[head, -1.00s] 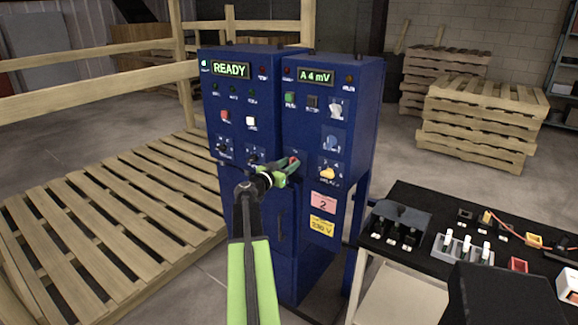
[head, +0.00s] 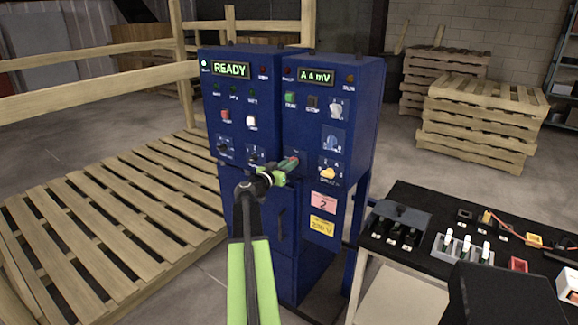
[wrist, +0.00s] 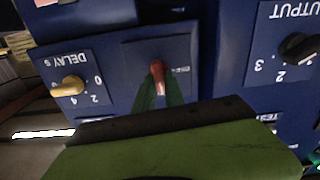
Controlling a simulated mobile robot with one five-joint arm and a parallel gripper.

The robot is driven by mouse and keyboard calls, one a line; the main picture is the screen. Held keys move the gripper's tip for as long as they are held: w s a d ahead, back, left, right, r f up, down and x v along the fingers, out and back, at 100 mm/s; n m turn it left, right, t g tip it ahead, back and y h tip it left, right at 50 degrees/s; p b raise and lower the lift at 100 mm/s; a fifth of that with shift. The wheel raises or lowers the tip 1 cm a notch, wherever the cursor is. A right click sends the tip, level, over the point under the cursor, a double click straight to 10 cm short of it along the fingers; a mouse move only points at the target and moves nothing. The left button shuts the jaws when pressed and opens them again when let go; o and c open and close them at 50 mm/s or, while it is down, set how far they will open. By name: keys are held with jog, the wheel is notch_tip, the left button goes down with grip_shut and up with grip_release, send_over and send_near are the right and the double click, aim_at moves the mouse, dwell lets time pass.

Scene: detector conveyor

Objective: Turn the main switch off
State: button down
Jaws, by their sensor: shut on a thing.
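The main switch, a red lever (wrist: 157,75) on a blue plate, sits between the two green fingertips of my gripper (wrist: 160,92) in the wrist view. My gripper is shut on the lever. In the head view my gripper (head: 287,167) is at the lower middle of the blue cabinet (head: 312,265), and its fingers mostly hide the switch. The left display (head: 230,69) reads READY and the right display (head: 316,75) reads A 4 mV.
A yellow delay knob (head: 328,172) is close to the right of my gripper. A black output knob (wrist: 299,48) shows in the wrist view. A dark table (head: 450,210) with switches stands to the right. Pallets (head: 110,220) lie at left.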

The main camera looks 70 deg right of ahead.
jog(key=shift+w+d+f+n, duration=0.1)
jog(key=shift+w+n, duration=0.05)
jog(key=shift+n, duration=4.05)
jog(key=shift+w+d+f+n, duration=0.1)
jog(key=shift+w+n, duration=0.05)
jog(key=shift+n, duration=4.05)
jog(key=c, duration=1.4)
grip_release()
jog(key=shift+c, duration=0.2)
jog(key=shift+s+a, duration=0.1)
